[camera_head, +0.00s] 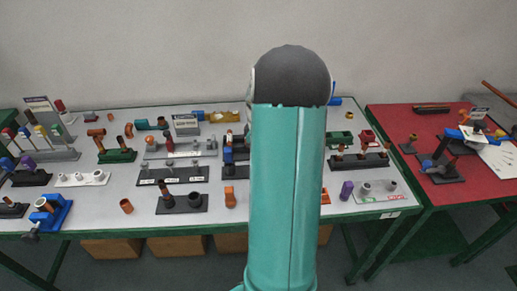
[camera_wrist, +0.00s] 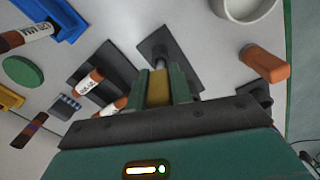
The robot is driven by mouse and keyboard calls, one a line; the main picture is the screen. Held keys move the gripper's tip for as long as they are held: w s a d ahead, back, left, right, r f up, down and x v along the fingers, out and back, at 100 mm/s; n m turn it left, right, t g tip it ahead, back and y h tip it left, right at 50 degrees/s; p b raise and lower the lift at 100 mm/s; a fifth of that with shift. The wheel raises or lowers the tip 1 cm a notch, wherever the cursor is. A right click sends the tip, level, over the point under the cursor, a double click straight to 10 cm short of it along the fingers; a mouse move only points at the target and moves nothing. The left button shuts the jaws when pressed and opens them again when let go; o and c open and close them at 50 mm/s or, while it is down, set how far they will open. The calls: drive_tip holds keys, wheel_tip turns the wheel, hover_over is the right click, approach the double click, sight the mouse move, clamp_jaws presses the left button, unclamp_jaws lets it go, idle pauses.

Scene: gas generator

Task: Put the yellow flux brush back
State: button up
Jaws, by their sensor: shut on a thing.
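My gripper (camera_wrist: 160,76) is at the lower middle of the wrist view, with its two green fingers shut on a yellow piece (camera_wrist: 158,92), which looks like the yellow flux brush. Only a short part of it shows between the fingers; its far end is hard to make out. A dark flat plate (camera_wrist: 185,72) with a grey round post lies just beyond the fingertips. I cannot tell whether the brush touches it. In the head view my arm fills the middle, and the gripper and brush are hidden.
In the wrist view, an orange pipe piece (camera_wrist: 265,62) and a pale cup (camera_wrist: 243,8) are at right. Labelled copper tubes (camera_wrist: 90,83) and a green disc (camera_wrist: 22,70) are at left. In the head view, a grey rack with upright coloured sticks (camera_head: 50,155) stands at far left.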

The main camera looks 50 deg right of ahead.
drive_tip(key=shift+f, duration=0.25)
drive_tip(key=o, duration=0.9)
wheel_tip(320, 180, up, 14)
drive_tip(key=shift+f, duration=0.1)
